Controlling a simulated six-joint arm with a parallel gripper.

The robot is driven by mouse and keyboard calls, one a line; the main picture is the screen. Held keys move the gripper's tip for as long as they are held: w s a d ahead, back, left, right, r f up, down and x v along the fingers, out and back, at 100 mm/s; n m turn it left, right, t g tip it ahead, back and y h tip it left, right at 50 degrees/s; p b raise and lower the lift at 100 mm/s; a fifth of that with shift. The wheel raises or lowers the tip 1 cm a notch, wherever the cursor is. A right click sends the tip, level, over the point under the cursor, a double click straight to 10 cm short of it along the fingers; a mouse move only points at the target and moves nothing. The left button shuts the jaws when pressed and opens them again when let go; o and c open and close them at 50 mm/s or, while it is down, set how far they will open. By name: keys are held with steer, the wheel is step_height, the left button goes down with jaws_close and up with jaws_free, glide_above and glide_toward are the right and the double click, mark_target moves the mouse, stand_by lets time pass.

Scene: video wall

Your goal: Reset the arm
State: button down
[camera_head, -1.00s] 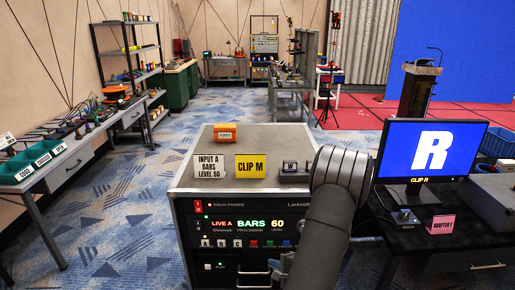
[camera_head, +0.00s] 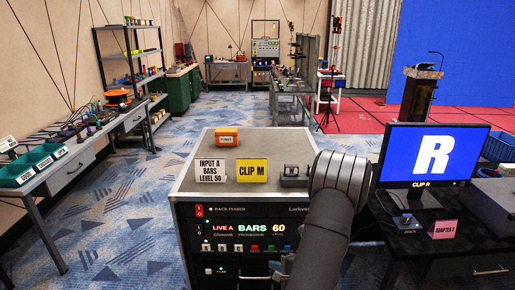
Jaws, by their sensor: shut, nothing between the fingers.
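My arm (camera_head: 338,190) rises in front of the right side of the equipment rack (camera_head: 190,178), with its rounded grey elbow over the rack's top right corner. The arm runs down to the bottom edge of the picture. A small grey part of my arm shows at its left side, low against the rack front. The fingers of my gripper do not show; they are hidden or out of the picture.
On the rack top are an orange box (camera_head: 227,137), a white "INPUT A BARS LEVEL 50" card (camera_head: 210,170), a yellow "CLIP M" card (camera_head: 252,171) and a dark switch box (camera_head: 294,177). A monitor (camera_head: 432,155) showing R stands right, beside a pink card (camera_head: 443,229). Carpet (camera_head: 130,235) is clear at left.

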steer(key=shift+s+a+r+n+g, duration=1.25)
steer(key=shift+s+r+n, duration=0.35)
steer(key=shift+s+r, duration=2.25)
steer(key=shift+s+a+r+n+g, duration=1)
steer(key=shift+s+r+n+g, duration=0.55)
steer(key=shift+s+r, duration=2.25)
steer(key=s+d+r+n+h, duration=0.1)
steer(key=s+d+r+h, duration=0.1)
steer(key=s+h, duration=0.3)
steer(key=s+d+r+n+h, duration=0.1)
steer(key=s+d+r+h, duration=0.2)
steer(key=s, duration=0.7)
steer(key=shift+s+d+n+h, duration=0.4)
steer(key=shift+d+h, duration=0.15)
steer(key=shift+h, duration=0.45)
